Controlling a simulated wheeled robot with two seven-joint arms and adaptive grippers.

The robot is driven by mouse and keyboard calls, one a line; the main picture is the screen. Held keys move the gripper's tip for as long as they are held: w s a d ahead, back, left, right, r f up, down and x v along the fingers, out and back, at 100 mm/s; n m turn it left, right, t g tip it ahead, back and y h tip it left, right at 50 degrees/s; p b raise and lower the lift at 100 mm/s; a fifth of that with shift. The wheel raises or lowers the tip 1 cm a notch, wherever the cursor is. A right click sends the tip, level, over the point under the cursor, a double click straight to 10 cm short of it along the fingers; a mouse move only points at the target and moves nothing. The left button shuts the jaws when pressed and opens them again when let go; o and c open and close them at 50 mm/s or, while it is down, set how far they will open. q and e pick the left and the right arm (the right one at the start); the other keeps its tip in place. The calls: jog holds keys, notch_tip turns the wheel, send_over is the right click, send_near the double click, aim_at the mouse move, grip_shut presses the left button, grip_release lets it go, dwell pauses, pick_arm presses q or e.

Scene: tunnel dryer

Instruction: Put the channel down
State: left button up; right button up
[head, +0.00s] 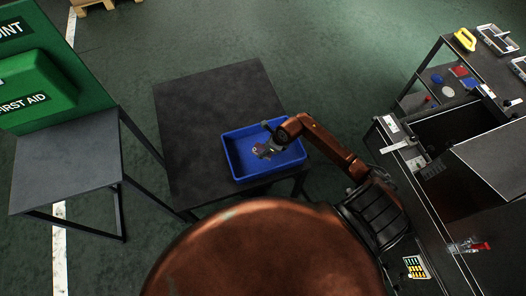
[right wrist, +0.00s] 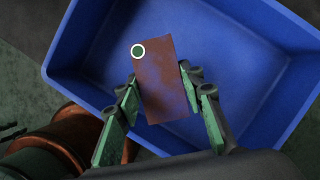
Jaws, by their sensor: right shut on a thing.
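The channel (right wrist: 165,85) is a reddish-brown, flat-looking block with a pale-ringed round hole near one corner. In the right wrist view it sits between the two green-sided fingers of my right gripper (right wrist: 158,82), which is shut on it. Below it is the blue tray (right wrist: 75,55), whose floor shows around the channel. In the head view my right gripper (head: 265,149) is over the blue tray (head: 232,158), and the channel is small and hard to make out there. Whether it touches the tray floor I cannot tell. My left gripper is not in view.
The tray stands at the near right corner of a dark table (head: 205,105), whose remaining top is clear. A green first aid station (head: 45,85) is at left. At right are a machine with an open bay (head: 455,135) and a bench with small parts (head: 450,85).

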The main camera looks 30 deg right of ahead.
jog(key=w+f, duration=0.1)
jog(key=w+d+f, duration=0.1)
jog(key=f, duration=0.1)
jog(key=w+d+f+b, duration=0.1)
jog(key=shift+f, duration=1.8)
jog(key=shift+f, duration=0.15)
jog(key=o, duration=1.3)
jog(key=shift+c, duration=0.2)
